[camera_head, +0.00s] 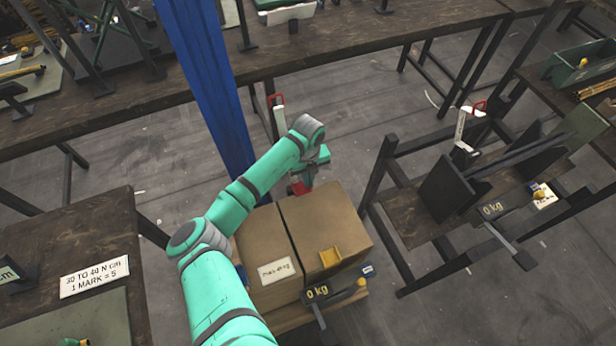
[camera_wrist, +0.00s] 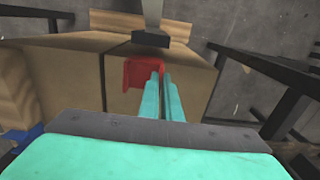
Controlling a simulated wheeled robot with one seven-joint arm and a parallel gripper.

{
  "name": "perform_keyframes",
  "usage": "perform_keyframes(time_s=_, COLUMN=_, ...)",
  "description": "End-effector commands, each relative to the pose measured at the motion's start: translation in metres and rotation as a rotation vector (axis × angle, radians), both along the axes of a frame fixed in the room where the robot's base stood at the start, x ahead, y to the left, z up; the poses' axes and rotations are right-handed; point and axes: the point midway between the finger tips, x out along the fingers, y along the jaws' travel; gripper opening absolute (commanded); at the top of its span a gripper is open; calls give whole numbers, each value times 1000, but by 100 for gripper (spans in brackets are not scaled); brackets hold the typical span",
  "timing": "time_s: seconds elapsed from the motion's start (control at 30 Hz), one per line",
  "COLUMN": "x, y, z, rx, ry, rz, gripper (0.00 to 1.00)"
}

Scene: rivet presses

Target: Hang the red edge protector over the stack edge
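The red edge protector (camera_head: 299,188) is at the far edge of the right cardboard box (camera_head: 325,222) in the head view. In the wrist view the red protector (camera_wrist: 140,73) shows as a bent red piece against the box (camera_wrist: 120,95), near the seam between two boxes. My gripper (camera_head: 307,178) is above that far edge. Its two teal fingers (camera_wrist: 164,76) are close together, with red right at their tips, so it looks shut on the protector. The fingers hide part of the protector. I cannot tell whether it touches the box edge.
A 0 kg gauge (camera_head: 317,291) stands in front. The labelled left box (camera_head: 268,262) adjoins. A blue column (camera_head: 212,85) rises behind; a dark rack (camera_head: 450,185) is to the right.

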Motion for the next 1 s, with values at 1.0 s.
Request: perform_keyframes(time_s=1.0, x=-1, y=-1, z=-47, rx=0, ry=0, rz=0, gripper=0)
